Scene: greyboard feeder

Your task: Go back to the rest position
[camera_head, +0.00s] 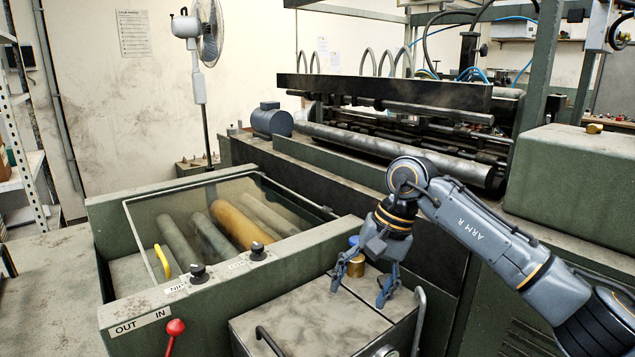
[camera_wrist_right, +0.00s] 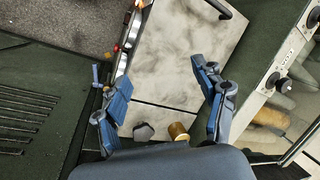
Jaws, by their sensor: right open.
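My right gripper (camera_head: 362,290) hangs over the right rear part of a dusty grey metal lid on the green machine, at the end of the arm marked ARM R. Its two blue fingertips are apart with nothing between them. In the right wrist view the gripper (camera_wrist_right: 165,98) is also open, with the pale lid (camera_wrist_right: 170,60) below it. A small brass cylinder (camera_head: 356,266) stands on the lid close behind the left finger. It also shows in the right wrist view (camera_wrist_right: 178,131), beside a grey knob (camera_wrist_right: 143,131). My left gripper is not in view.
A glass-covered bay (camera_head: 215,225) with several rollers lies to the left. A red-knobbed lever (camera_head: 175,328) and black dials (camera_head: 198,273) are on its front. The large roller machine (camera_head: 400,145) stands behind. A curved handle (camera_head: 418,320) rises at the lid's right edge.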

